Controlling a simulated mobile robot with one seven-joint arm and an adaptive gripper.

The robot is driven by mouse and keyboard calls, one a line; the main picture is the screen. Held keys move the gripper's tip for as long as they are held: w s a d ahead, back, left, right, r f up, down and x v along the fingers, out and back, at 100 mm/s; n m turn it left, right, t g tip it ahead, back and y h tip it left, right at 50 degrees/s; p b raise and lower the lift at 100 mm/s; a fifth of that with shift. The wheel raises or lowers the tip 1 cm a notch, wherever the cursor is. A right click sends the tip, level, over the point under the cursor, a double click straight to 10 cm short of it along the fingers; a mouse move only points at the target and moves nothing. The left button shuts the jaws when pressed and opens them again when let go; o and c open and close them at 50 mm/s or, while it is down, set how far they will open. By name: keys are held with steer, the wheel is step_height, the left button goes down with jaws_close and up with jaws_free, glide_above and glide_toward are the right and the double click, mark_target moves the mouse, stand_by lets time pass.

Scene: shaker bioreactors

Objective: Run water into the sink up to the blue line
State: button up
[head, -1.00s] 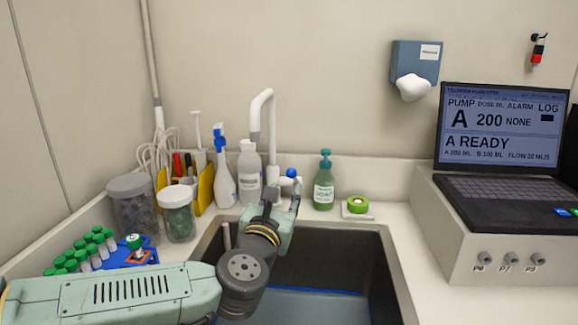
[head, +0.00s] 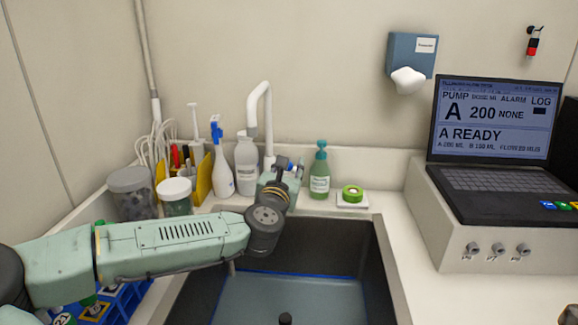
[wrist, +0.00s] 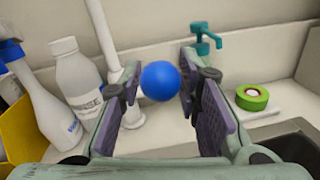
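The sink (head: 330,238) is a dark basin set in the counter, with a blue line (head: 300,274) along its inner walls. A bluish-grey surface (head: 270,295) shows at the line's edge; I cannot tell whether it is water or bare bottom. The white tap (head: 268,110) has a hooked spout behind the sink. My gripper (head: 283,167) is open at the tap and hides the knob in the head view.
A wash bottle (head: 220,170), a white bottle (head: 246,165) and jars (head: 130,195) stand left of the tap. A green soap bottle (head: 319,172) and green tape roll (head: 352,193) are on the right. A laptop (head: 490,180) sits on a raised box.

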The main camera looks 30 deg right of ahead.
steer(key=shift+c, duration=0.6)
jaws_close()
